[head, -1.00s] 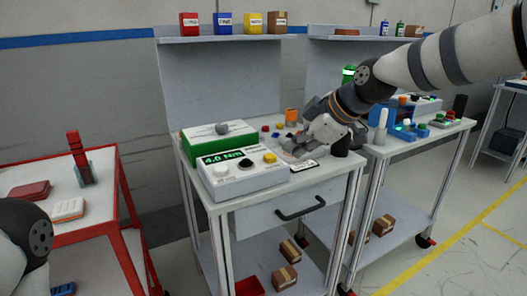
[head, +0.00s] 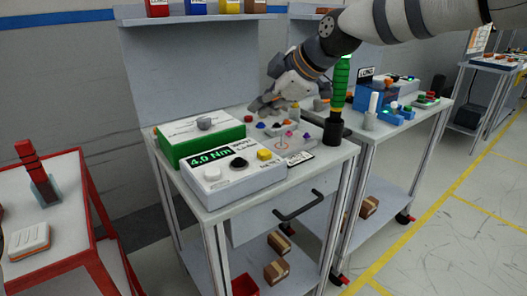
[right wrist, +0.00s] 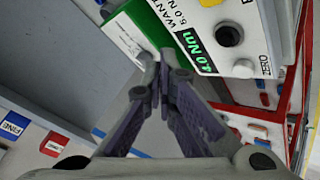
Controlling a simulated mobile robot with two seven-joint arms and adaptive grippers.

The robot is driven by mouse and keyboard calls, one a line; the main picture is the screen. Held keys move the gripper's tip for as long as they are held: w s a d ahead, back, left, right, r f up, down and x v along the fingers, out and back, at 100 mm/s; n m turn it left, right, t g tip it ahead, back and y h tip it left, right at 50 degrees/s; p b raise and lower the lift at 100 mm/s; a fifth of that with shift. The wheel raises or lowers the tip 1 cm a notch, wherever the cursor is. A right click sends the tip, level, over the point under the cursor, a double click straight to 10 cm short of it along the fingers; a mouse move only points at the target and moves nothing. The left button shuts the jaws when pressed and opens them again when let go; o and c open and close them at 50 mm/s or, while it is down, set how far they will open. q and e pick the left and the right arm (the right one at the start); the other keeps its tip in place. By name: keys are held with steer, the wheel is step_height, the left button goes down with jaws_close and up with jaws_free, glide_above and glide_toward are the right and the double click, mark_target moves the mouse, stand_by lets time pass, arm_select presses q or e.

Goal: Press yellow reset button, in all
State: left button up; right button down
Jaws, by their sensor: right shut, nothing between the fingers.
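The unit also carries a black knob (head: 239,163) and a white button (head: 212,173). My right gripper (head: 257,105) is above the bench, behind the unit and apart from the yellow button. In the right wrist view, its fingers (right wrist: 164,58) are shut with nothing between them. My left gripper is out of view.
A green-and-white box (head: 202,138) stands beside the unit. A board with several coloured knobs (head: 283,138) and a black holder with a green tool (head: 334,130) lie to the right. A red trolley (head: 75,215) stands at the left.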

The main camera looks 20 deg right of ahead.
glide_above(262, 154)
step_height(262, 154, down, 6)
steer(key=shift+r+b, duration=0.15)
steer(key=shift+b, duration=0.15)
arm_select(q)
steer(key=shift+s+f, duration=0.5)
arm_select(e)
steer(key=shift+f, duration=0.85)
steer(key=shift+f, duration=0.15)
steer(key=shift+f, duration=0.3)
